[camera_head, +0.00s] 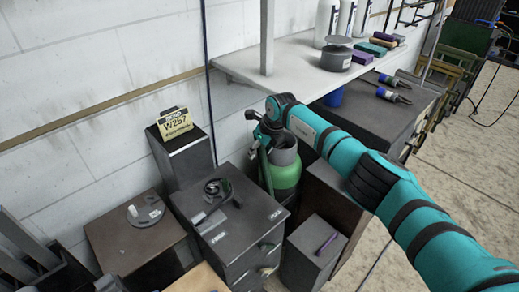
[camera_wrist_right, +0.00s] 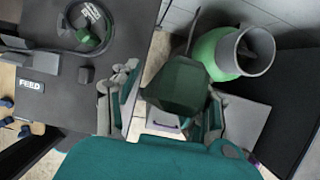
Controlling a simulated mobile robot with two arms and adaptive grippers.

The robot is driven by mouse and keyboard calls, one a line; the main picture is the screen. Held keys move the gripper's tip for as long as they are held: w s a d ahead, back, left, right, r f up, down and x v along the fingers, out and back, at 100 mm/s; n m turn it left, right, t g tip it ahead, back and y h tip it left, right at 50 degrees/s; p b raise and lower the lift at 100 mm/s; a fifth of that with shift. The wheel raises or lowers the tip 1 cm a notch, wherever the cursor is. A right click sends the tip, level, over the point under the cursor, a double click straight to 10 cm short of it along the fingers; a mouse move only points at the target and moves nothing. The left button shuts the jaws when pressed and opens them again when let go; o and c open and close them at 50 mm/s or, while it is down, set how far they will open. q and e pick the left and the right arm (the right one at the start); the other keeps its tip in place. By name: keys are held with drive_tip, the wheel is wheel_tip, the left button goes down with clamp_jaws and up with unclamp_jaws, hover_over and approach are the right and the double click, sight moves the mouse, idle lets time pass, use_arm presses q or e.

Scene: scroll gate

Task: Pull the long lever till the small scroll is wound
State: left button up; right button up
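I cannot tell which part is the long lever or the small scroll. My right gripper (camera_head: 262,140) is above and behind the cabinet's right side, beside a green canister (camera_head: 285,172). In the wrist view its fingers (camera_wrist_right: 165,105) are apart. A dark green block (camera_wrist_right: 178,80) shows between them; I cannot tell whether they touch it.
A grey box (camera_head: 313,255) with a purple bar stands right of the cabinet. A brown box (camera_head: 137,236) with a grey disc stands left. A tall dark box (camera_head: 185,160) carries a W257 card. A white shelf (camera_head: 290,68) is behind.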

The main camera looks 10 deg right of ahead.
drive_tip(key=shift+s+d+r, duration=0.15)
drive_tip(key=shift+d+r, duration=0.1)
drive_tip(key=shift+r, duration=0.35)
drive_tip(key=v, duration=1)
drive_tip(key=shift+s+r, duration=0.15)
drive_tip(key=shift+r, duration=0.15)
